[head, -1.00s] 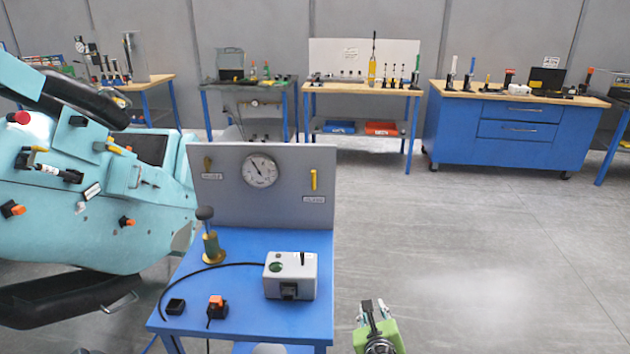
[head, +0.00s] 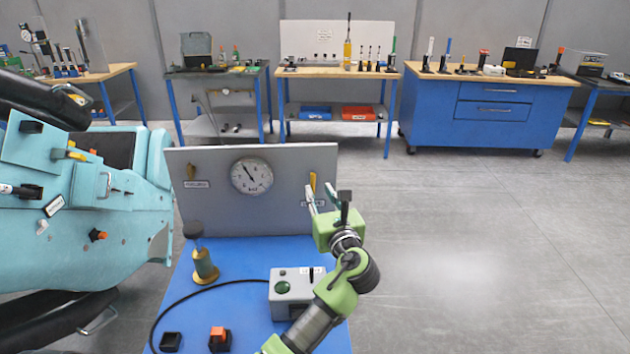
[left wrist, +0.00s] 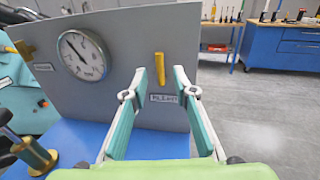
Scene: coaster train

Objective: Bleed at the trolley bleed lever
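The bleed lever is a yellow upright handle (head: 313,182) near the right edge of the grey panel (head: 240,215) on the blue trolley. In the left wrist view the yellow lever (left wrist: 160,68) shows above a label reading roughly "BLEED" (left wrist: 164,98). My left gripper (head: 321,194) is in front of the panel's right side, its fingers partly overlapping the label. In the left wrist view the gripper (left wrist: 160,74) is open and empty. The lever appears between its fingertips, seemingly beyond them; contact is not visible. My right gripper is not in view.
The panel also carries a round gauge (head: 251,176) and a brownish-yellow lever (head: 190,171) at left. A grey box (head: 283,287), a brass-based knob (head: 204,266) and an orange switch (head: 219,338) stand on the trolley. A teal machine (head: 90,225) is at left; floor at right is clear.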

